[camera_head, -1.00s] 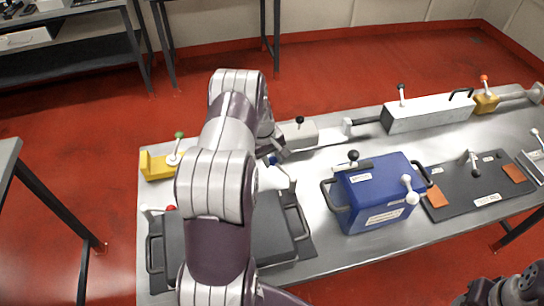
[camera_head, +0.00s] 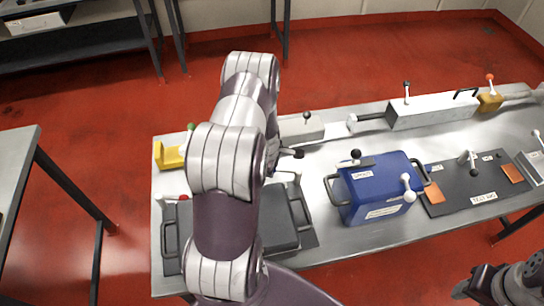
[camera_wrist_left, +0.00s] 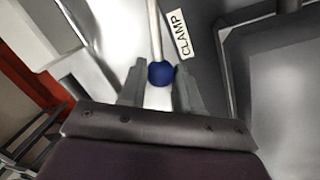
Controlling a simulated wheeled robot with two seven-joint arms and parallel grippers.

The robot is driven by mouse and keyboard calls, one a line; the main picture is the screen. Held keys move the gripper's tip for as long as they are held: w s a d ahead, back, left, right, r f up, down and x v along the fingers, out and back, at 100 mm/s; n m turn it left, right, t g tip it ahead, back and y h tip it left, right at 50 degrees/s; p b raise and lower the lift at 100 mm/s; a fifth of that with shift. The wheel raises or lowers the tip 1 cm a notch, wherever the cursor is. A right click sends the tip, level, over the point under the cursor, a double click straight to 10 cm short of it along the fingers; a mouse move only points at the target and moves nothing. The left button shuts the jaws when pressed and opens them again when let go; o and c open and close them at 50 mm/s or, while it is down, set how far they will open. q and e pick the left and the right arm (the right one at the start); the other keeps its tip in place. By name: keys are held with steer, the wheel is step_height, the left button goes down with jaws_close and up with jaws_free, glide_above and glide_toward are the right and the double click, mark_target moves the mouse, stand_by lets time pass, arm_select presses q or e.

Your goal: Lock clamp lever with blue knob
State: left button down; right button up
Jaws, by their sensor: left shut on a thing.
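The blue knob (camera_wrist_left: 160,73) sits between the two fingers of my left gripper (camera_wrist_left: 160,88) in the left wrist view, at the end of a pale lever rod (camera_wrist_left: 155,32). The gripper is shut on it. A "CLAMP" label (camera_wrist_left: 179,35) lies on the dark plate beside the rod. In the head view my left arm covers the knob. A white bracket or lever part (camera_head: 288,176) shows just right of the arm, beside the dark battery unit (camera_head: 272,222). My right gripper (camera_head: 490,285) is in the lower right corner, away from the bench; its finger state is unclear.
A blue box (camera_head: 375,190) with handles and levers stands right of the dark unit. Behind are a grey box (camera_head: 300,128), a long white box (camera_head: 432,111) and a yellow block (camera_head: 168,156). A dark panel (camera_head: 455,198) lies at the right. Bare metal bench (camera_head: 335,240) runs along the front.

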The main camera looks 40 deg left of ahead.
arm_select(q)
steer(key=shift+s+d+r+n+p, duration=0.15)
steer(key=shift+s+d+n+p, duration=0.15)
steer(key=shift+n+p, duration=0.4)
steer(key=c, duration=1.1)
jaws_free()
steer(key=o, duration=0.3)
steer(key=shift+d, duration=0.1)
steer(key=shift+s+d, duration=0.1)
